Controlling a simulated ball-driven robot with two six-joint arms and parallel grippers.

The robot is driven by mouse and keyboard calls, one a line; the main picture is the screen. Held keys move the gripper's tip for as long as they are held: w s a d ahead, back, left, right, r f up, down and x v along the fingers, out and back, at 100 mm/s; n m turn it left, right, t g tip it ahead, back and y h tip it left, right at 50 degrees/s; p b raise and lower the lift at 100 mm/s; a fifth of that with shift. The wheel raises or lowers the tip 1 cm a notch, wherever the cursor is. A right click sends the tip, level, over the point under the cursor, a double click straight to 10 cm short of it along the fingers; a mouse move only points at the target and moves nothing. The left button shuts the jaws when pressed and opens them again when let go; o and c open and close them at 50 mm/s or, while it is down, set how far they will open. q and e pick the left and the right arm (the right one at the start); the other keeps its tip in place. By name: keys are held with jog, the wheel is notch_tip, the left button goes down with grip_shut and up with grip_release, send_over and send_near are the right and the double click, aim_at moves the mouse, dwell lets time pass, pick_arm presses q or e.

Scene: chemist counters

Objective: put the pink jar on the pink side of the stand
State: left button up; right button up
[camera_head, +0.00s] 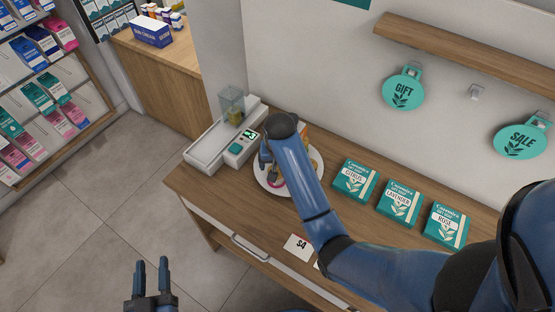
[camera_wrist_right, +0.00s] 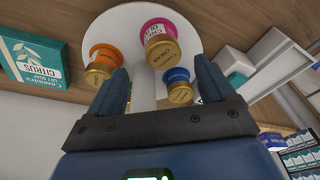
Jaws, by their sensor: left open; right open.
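The pink jar (camera_wrist_right: 160,42) with a gold lid shows in the right wrist view, beyond and between the fingers. It is on a round white plate (camera_wrist_right: 112,28), with an orange jar (camera_wrist_right: 103,62) and a blue jar (camera_wrist_right: 178,84) near it. In the head view the plate (camera_head: 262,187) is on the counter, and my right arm partly hides it. A bit of pink (camera_head: 278,183) shows by the gripper. My right gripper (camera_wrist_right: 166,82) is open, with nothing clearly between its fingers. My left gripper (camera_head: 152,270) is open and empty over the floor. I cannot make out a stand's pink side.
Three teal boxes (camera_head: 355,180) are in a row right of the plate. A white tray and scale (camera_head: 212,148) stand behind left. A price card (camera_head: 299,247) is at the counter's front edge. A wooden shelf (camera_head: 470,52) and teal signs (camera_head: 403,92) are on the wall.

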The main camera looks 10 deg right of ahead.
jog(key=s+d+f+t, duration=0.2)
jog(key=f, duration=0.1)
jog(key=s+d+f+t, duration=0.1)
jog(key=shift+s+d+f+n+t+y, duration=0.1)
jog(key=shift+s+f+n+t+y, duration=0.2)
jog(key=shift+s+f, duration=0.05)
jog(key=s, duration=0.1)
jog(key=s+d+f+t, duration=0.1)
jog(key=s+t, duration=0.1)
jog(key=shift+d+f, duration=0.3)
jog(key=s+d+r+t, duration=0.2)
jog(key=s+r+t, duration=0.3)
jog(key=s, duration=0.5)
jog(key=s+d+r+n+t, duration=0.1)
jog(key=s+d+r+t, duration=0.2)
jog(key=s+r, duration=0.6)
jog(key=shift+s+r+n+t, duration=0.2)
jog(key=shift+s+n+t, duration=0.1)
jog(key=shift+s+t, duration=0.65)
jog(key=shift+d+f, duration=0.1)
jog(key=shift+f, duration=0.05)
notch_tip(320, 180, down, 7)
jog(key=b, duration=0.7)
jog(key=shift+f+b, duration=0.15)
jog(key=shift+b, duration=0.25)
